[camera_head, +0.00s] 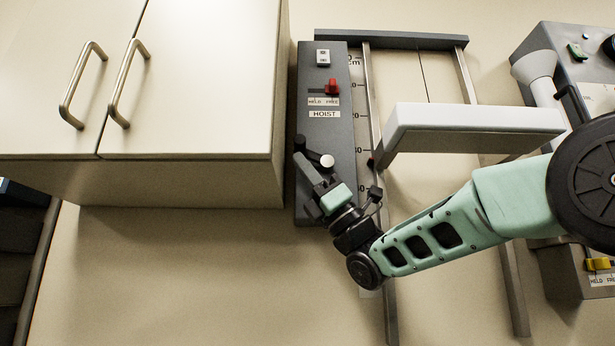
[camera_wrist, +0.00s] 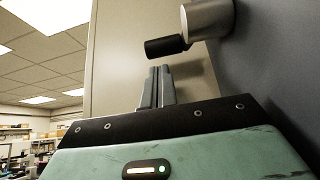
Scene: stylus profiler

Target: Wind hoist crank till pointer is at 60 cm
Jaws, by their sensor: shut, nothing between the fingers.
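The hoist panel (camera_head: 325,130) is a dark grey upright box in the head view. Its crank has a silver hub (camera_head: 327,161) and a black grip (camera_head: 299,143). The wrist view shows the hub (camera_wrist: 208,18) and black grip (camera_wrist: 164,47) close up. My gripper (camera_head: 305,168) is shut and empty, its fingertips (camera_wrist: 160,72) just short of the black grip; I cannot tell whether they touch.
A red switch (camera_head: 332,86) sits on the FREE side of its HELD/FREE label. A wall cabinet (camera_head: 200,80) with two bar handles is close left of the panel. Hoist rails (camera_head: 391,318) run below the carriage. Another grey unit (camera_head: 570,270) stands at right.

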